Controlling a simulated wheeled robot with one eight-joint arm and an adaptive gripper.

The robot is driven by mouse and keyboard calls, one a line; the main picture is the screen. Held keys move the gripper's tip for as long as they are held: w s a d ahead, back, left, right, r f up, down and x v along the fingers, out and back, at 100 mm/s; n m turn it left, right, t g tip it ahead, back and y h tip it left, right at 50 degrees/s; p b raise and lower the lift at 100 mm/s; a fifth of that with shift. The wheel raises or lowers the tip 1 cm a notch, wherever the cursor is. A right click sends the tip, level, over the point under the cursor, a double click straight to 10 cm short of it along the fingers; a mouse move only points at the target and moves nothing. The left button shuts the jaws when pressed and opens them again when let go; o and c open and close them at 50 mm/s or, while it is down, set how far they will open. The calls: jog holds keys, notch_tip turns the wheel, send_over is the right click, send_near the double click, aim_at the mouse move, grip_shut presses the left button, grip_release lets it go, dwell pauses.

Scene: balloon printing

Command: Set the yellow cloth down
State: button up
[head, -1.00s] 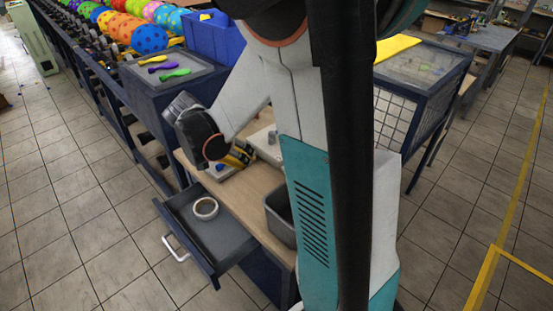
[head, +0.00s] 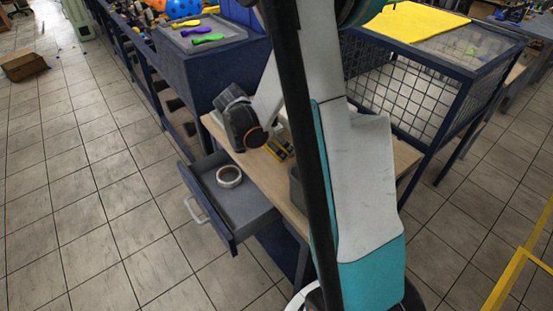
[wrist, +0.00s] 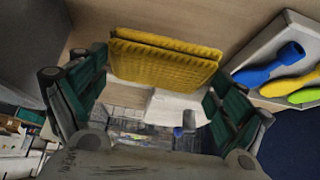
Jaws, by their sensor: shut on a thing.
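The yellow cloth (wrist: 165,60) is a folded, ribbed pad in the wrist view. It lies between the two green-sided fingers of my gripper (wrist: 155,82), which is shut on it. In the head view my gripper (head: 277,148) is mostly hidden behind my arm and wrist, above the wooden tabletop (head: 258,170). A little yellow shows there. I cannot tell how far the cloth is above the top.
An open drawer (head: 225,205) with a tape ring (head: 229,176) juts out below the wooden top. A mesh-sided table (head: 440,75) with a yellow sheet (head: 415,20) is at right. A grey bin is partly hidden.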

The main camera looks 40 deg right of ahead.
aim_at(276, 164)
jog(key=shift+f+b, duration=0.75)
jog(key=shift+f, duration=1.95)
jog(key=shift+f, duration=0.1)
jog(key=shift+f, duration=0.1)
jog(key=o, duration=0.7)
